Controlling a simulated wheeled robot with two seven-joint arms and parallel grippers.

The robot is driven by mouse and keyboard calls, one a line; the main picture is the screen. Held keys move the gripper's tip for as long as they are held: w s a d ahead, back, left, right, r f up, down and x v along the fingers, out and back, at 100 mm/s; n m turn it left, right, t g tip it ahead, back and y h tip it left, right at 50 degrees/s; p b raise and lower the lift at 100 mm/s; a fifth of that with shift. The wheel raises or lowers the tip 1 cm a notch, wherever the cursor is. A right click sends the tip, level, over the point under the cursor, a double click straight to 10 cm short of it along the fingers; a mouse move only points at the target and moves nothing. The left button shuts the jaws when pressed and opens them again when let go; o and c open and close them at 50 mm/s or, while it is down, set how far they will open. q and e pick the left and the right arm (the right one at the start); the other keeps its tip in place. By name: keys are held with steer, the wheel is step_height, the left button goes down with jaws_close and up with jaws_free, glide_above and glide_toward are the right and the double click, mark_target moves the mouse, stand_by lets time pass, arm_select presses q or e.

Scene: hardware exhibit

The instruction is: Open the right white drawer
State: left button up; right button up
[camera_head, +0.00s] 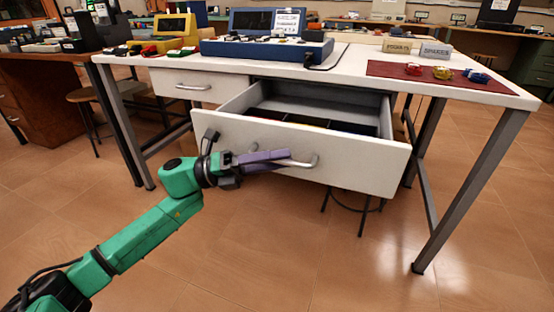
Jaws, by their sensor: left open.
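The right white drawer (360,158) is pulled well out from under the white table (350,65), and its inside with dark compartments (310,118) shows. Its bar handle (301,162) is on the front panel. My left gripper (288,156), with purple fingers on a green arm, is at the handle's left part. The fingers are open, and they hide part of the handle. I cannot tell whether they touch it. The left white drawer (187,86) is shut. My right gripper is not in view.
A blue device (265,48) and a yellow device (176,35) stand on the table. A stool (352,200) stands behind the drawer. Tiled floor in front is clear.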

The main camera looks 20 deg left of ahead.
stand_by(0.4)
arm_select(q)
steer(key=p+v, duration=0.1)
steer(key=v, duration=1.3)
steer(key=shift+a, duration=0.25)
